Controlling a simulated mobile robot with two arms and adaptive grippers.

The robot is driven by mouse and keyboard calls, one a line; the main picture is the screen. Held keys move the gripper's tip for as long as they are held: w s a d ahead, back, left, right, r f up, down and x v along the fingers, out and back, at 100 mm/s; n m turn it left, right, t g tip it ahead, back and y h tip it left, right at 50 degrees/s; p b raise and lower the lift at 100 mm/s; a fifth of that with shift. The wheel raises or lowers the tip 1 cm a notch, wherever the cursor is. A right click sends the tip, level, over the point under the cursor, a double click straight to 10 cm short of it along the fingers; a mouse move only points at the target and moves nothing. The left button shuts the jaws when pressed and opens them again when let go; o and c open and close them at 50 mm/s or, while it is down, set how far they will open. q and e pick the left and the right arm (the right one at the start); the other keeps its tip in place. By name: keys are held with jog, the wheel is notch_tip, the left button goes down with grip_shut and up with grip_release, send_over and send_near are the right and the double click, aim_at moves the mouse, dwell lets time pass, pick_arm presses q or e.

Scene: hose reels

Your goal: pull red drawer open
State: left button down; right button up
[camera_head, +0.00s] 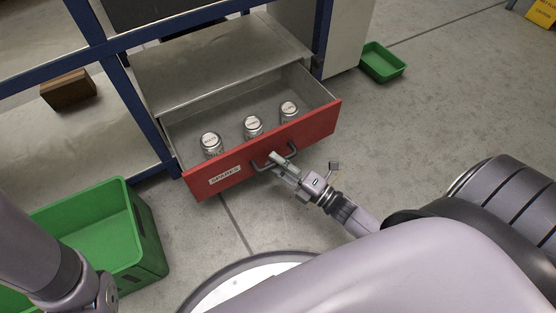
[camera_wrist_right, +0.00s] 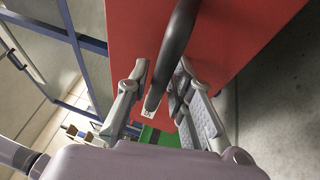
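The red drawer (camera_head: 234,172) stands pulled out of the metal cabinet, with several inches of its inside showing. Three cans stand in it in a row. Its dark handle (camera_head: 262,166) is on the red front, right of a white label, and also crosses the right wrist view (camera_wrist_right: 176,45). My right gripper (camera_head: 283,164) is at the handle. In the right wrist view its fingers (camera_wrist_right: 163,80) are apart, one on each side of the handle, with red showing in a gap beside the left finger. My left arm shows at the lower left; its gripper is out of view.
A large green bin (camera_head: 150,232) stands on the floor left of the drawer. A small green tray (camera_head: 383,62) lies on the floor at the upper right. Blue posts (camera_head: 143,125) frame the shelving. The floor in front and right of the drawer is clear.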

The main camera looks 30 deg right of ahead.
jog(key=v, duration=1.2)
dwell(0.4)
